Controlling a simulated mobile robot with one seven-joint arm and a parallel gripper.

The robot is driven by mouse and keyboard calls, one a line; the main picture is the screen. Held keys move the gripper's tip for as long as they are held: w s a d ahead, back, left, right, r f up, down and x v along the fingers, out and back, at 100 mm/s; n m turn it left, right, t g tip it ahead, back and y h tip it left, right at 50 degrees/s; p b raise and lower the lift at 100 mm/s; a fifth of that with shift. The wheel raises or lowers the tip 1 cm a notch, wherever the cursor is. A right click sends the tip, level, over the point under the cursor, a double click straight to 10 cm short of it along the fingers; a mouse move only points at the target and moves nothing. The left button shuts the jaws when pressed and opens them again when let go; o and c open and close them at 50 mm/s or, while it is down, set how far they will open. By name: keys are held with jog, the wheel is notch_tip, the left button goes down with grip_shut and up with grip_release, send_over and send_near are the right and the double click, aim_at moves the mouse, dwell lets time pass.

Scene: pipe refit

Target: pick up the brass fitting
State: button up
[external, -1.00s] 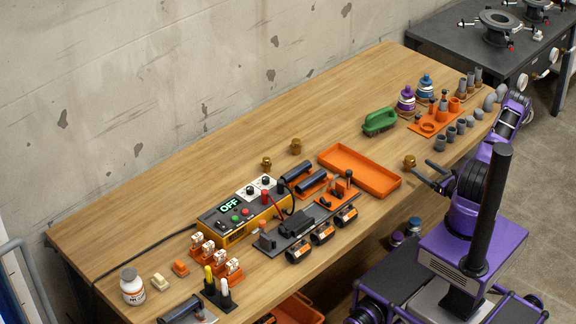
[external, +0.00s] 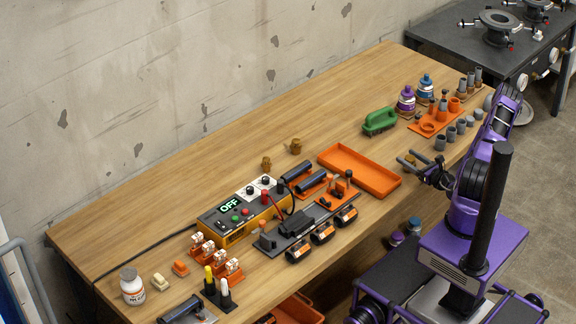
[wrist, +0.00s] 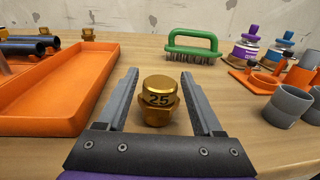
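Two more brass fittings stand farther back, a left one (external: 266,163) and a right one (external: 295,147).
An orange tray (external: 372,181) lies left of my gripper; its wall is close to the left finger in the wrist view. A green-handled brush (external: 380,121) stands beyond. Grey pipe pieces (external: 440,143) and an orange rack (external: 428,127) are to the right.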

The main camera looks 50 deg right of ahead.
aim_at(410, 157)
grip_shut()
notch_tip(410, 157, up, 10)
jog(key=shift+p, duration=0.75)
jog(key=w+a+n+y, duration=0.2)
jog(key=a+y, duration=0.1)
jog(key=a, duration=0.4)
jog(key=w+a+r+n+g+y, duration=0.1)
jog(key=w+a+n+y, duration=0.1)
jog(key=a, duration=0.6)
jog(key=w+a+r+n+g+y, duration=0.1)
jog(key=w+a+n+y, duration=0.2)
jog(key=a, duration=0.5)
jog(key=w+y, duration=0.1)
jog(key=y, duration=0.1)
jog(key=shift+w+y, duration=0.2)
jog(key=shift+y, duration=0.1)
